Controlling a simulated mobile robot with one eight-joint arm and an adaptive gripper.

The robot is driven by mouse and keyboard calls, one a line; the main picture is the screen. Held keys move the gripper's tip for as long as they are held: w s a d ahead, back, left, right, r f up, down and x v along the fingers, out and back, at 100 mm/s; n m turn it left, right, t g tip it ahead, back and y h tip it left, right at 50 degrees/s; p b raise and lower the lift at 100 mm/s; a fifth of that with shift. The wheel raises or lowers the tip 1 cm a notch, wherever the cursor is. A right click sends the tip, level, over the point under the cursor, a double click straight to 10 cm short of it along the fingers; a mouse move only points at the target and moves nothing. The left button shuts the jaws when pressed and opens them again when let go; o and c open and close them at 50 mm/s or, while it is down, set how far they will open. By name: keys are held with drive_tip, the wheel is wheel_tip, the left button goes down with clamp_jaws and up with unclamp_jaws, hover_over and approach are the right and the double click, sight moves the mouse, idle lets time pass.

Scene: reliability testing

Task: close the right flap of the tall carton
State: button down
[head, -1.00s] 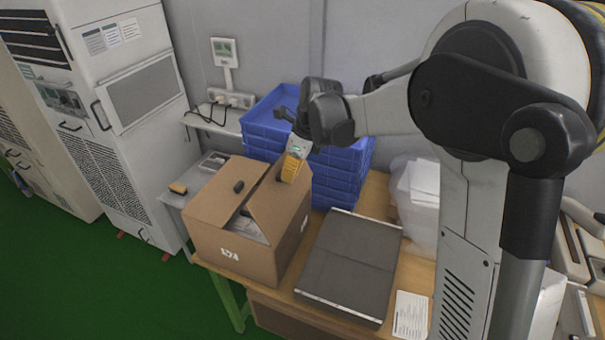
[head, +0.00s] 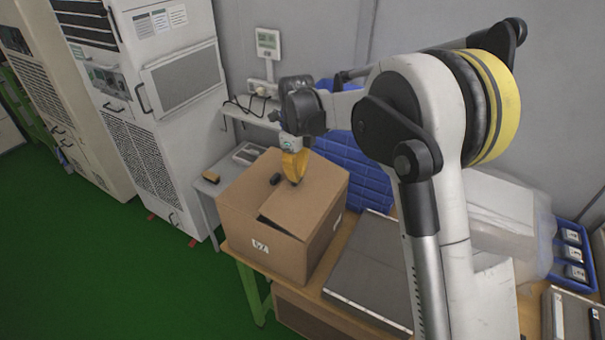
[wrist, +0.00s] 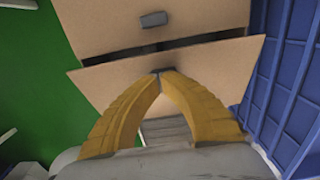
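The tall carton (head: 262,252) is a brown cardboard box standing on the wooden table. Its right flap (head: 318,188) lies low over the top, close to flat. In the wrist view this flap (wrist: 205,62) is separated from the other flap (wrist: 105,20) by a dark gap. The left flap is down, with a small dark block (head: 275,179) on it. My gripper (head: 294,181) has yellow fingers pointing down at the right flap. In the wrist view its fingertips (wrist: 160,73) meet with nothing between them, at or just above the flap; contact is unclear.
Stacked blue crates (head: 352,165) stand close behind the carton. A flat grey panel (head: 370,275) lies on the table to its right. A small shelf (head: 210,187) with a yellow-topped item is at its left. Open green floor lies in front.

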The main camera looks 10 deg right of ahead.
drive_tip(key=shift+w+a+f+b, duration=0.2)
drive_tip(key=shift+a+f+b, duration=0.1)
drive_tip(key=shift+f, duration=0.3)
drive_tip(key=shift+w+a+f+b, duration=0.15)
drive_tip(key=shift+w+a+f, duration=0.1)
drive_tip(key=shift+f, duration=0.35)
